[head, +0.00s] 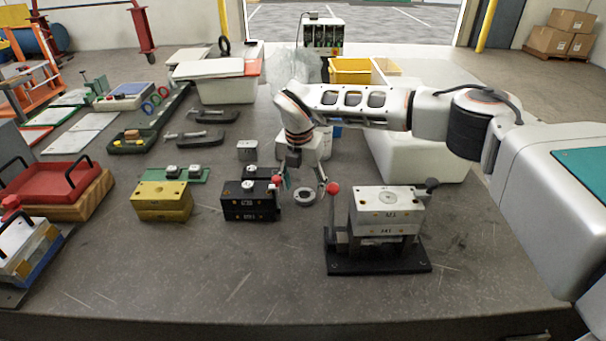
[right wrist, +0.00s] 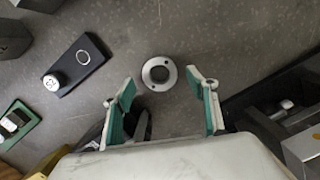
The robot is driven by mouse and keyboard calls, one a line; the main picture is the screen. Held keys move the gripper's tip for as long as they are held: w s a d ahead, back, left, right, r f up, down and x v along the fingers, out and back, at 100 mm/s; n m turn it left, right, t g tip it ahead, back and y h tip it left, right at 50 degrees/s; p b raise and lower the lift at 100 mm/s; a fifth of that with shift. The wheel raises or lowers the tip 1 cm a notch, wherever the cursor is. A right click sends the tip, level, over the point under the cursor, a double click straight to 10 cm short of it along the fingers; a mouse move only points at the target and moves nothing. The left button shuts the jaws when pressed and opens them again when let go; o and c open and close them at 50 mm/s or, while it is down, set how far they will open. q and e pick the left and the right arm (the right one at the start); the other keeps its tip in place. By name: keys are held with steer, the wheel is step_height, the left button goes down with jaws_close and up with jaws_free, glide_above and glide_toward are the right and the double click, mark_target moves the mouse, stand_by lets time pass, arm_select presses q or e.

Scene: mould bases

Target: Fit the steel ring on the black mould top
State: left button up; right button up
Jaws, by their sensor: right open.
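The steel ring (head: 304,197) lies flat on the table, to the right of the black mould (head: 250,205). It also shows in the right wrist view (right wrist: 159,73), just beyond and between the fingertips. The black mould is a dark block with a pale round feature on top; in the right wrist view it is mostly hidden by the finger. My right gripper (head: 303,186) is open and empty above the ring, with its fingers apart (right wrist: 160,95) in the right wrist view. My left gripper is out of view.
A yellow mould (head: 162,203) stands left of the black one. A steel mould (head: 386,212) on a black stand with red-knobbed lever (head: 333,188) stands close right. A dark plate with a metal piece (right wrist: 77,65) lies behind the black mould. The front table is clear.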

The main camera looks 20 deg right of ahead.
steer(key=shift+w+f, duration=0.1)
steer(key=shift+f, duration=0.8)
steer(key=shift+d, duration=0.1)
steer(key=c, duration=1.4)
steer(key=shift+r, duration=0.1)
steer(key=shift+r, duration=0.1)
steer(key=shift+r+p, duration=0.65)
steer(key=shift+r, duration=0.2)
